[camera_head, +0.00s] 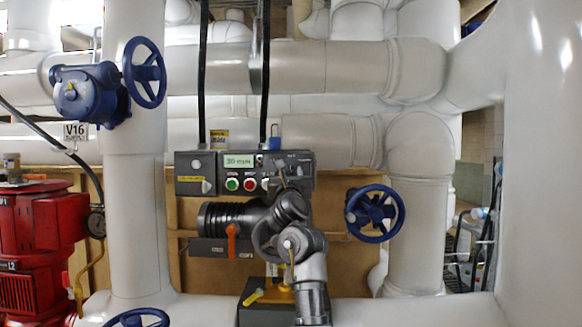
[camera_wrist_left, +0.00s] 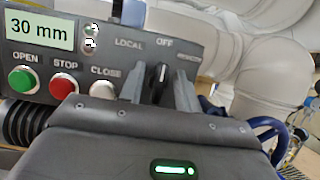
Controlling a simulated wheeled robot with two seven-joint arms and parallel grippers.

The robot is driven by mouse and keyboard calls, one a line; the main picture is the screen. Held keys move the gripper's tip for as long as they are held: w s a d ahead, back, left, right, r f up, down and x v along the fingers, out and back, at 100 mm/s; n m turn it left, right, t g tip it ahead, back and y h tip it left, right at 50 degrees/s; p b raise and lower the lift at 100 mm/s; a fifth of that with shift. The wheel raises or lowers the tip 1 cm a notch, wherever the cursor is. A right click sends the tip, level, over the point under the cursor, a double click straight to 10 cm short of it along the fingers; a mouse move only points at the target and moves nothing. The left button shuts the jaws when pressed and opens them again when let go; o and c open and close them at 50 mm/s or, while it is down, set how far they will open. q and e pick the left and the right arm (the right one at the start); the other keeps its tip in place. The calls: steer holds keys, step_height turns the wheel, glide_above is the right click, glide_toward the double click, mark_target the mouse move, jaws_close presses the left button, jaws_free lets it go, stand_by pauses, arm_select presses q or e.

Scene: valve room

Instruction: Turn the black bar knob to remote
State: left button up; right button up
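The grey control panel (camera_head: 222,184) hangs in the middle of the head view, with a green "30 mm" display. In the left wrist view, the panel (camera_wrist_left: 105,62) carries the black bar knob (camera_wrist_left: 160,76) below the labels LOCAL, OFF and a partly blurred one at right. The bar stands nearly upright, pointing about at OFF. My left gripper (camera_head: 282,173) is at the panel's right part. In the left wrist view its fingers (camera_wrist_left: 166,88) stand apart, one on each side of the knob. Whether they touch it I cannot tell. My right gripper is not in view.
Green (camera_wrist_left: 23,80), red (camera_wrist_left: 63,86) and white (camera_wrist_left: 103,90) buttons sit left of the knob. A blue handwheel (camera_head: 375,213) is right of my arm. An orange lever (camera_head: 232,241) is below the panel. White pipes (camera_head: 137,220) surround the panel.

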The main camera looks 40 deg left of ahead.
arm_select(q)
steer(key=shift+w+a+r, duration=0.15)
steer(key=shift+w+a, duration=0.1)
steer(key=shift+w, duration=0.05)
steer(key=shift+c, duration=0.3)
